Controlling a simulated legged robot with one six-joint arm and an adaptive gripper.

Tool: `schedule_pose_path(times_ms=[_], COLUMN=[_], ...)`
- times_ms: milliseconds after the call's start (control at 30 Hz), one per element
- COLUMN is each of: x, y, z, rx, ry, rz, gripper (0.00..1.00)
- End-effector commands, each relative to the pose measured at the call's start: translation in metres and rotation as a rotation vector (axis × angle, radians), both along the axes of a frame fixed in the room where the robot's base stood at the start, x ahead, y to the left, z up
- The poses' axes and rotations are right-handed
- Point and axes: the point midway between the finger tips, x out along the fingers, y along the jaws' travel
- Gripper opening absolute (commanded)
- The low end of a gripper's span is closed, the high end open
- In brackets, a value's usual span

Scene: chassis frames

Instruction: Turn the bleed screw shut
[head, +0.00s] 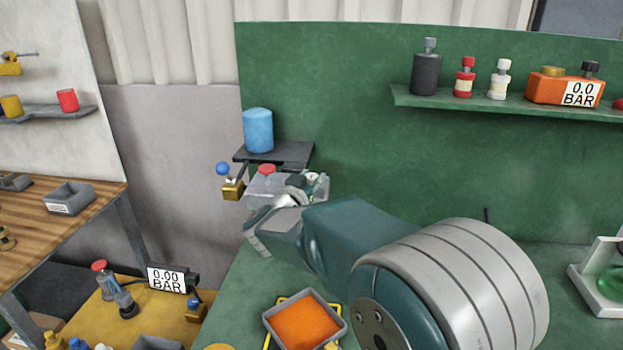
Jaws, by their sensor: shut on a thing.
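My gripper (284,202) reaches up and left from my large grey and teal arm. It is at a translucent grey block with a red cap (266,169), below a small dark shelf. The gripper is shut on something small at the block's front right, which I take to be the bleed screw. The gripper and wrist hide the screw itself, so I cannot see how far it is turned. A brass fitting with a blue ball knob (232,187) is at the block's left.
A blue cylinder (258,130) stands on the small dark shelf (295,152). A tray of orange material (340,322) lies on the green bench below my arm. A gauge reading 0.00 BAR (168,279) sits lower left. A green wall shelf (480,112) holds bottles and an orange 0.0 BAR gauge.

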Motion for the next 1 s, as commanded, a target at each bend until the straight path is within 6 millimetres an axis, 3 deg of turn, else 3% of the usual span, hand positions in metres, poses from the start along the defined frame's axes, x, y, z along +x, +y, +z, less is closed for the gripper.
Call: schedule_pose_path(times_ms=[133,167,200,233,667,1000], x=[0.0,0.0,0.0,0.0,-0.004,-0.059], y=[0.001,0.001,0.001,0.001,0.002,0.031], z=[0.001,0.001,0.001,0.001,0.001,0.0], rx=[-0.001,-0.001,-0.001,-0.001,0.0,0.0], ry=[-0.002,-0.002,-0.002,-0.002,0.0,0.0], rz=[0.005,0.005,0.005,0.005,0.004,0.008], gripper=[0.0,0.54,0.72,0.76,0.76,0.76])
